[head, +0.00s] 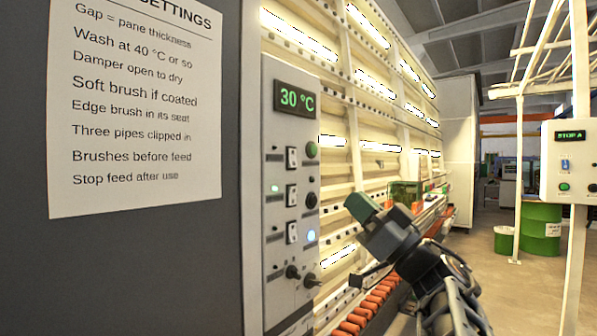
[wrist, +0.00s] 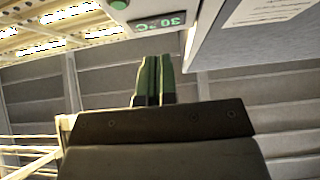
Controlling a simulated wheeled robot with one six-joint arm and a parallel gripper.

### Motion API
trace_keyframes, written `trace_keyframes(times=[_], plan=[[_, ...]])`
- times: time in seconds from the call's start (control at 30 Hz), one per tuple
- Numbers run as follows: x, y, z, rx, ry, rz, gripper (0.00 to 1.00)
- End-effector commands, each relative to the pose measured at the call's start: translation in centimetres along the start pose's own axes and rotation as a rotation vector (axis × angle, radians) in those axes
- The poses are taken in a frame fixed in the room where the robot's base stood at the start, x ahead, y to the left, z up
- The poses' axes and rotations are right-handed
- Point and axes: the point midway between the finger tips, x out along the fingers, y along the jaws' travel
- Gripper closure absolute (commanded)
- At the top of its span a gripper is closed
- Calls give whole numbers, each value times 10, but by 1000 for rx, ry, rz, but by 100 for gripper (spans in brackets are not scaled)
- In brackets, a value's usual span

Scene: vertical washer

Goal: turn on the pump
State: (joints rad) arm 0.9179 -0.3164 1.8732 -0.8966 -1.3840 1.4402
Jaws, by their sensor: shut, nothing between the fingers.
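The washer's grey control panel (head: 277,225) stands left of centre in the head view, with a lit display (head: 295,98) reading 30 °C. Below it are three rocker switches: top (head: 292,157), middle (head: 291,195) and bottom (head: 292,233). Their labels are too small to read, so I cannot tell which is the pump's. A green lamp (head: 274,188) and a blue lamp (head: 311,236) glow. My gripper (head: 362,207) is shut and empty, right of the panel and apart from it. In the wrist view its green fingertips (wrist: 153,82) are together; the display (wrist: 158,22) appears upside down above them.
A green button (head: 312,149), a black button (head: 311,200) and two dark knobs (head: 293,272) share the panel. A notice (head: 135,110) hangs at left. Orange rollers (head: 365,305) run behind my arm. A second panel (head: 570,160) stands at right, before a green drum (head: 541,230).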

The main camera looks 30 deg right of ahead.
Motion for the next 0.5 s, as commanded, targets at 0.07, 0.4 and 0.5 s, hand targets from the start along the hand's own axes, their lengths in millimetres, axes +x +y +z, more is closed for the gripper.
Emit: trace_keyframes(times=[0.07, 0.4, 0.5], plan=[[0, 0, 0, 1, 0, 0, 100], [10, -1, 0, 3, 0, -4, 100], [23, -2, -1, 5, 0, -5, 100]])
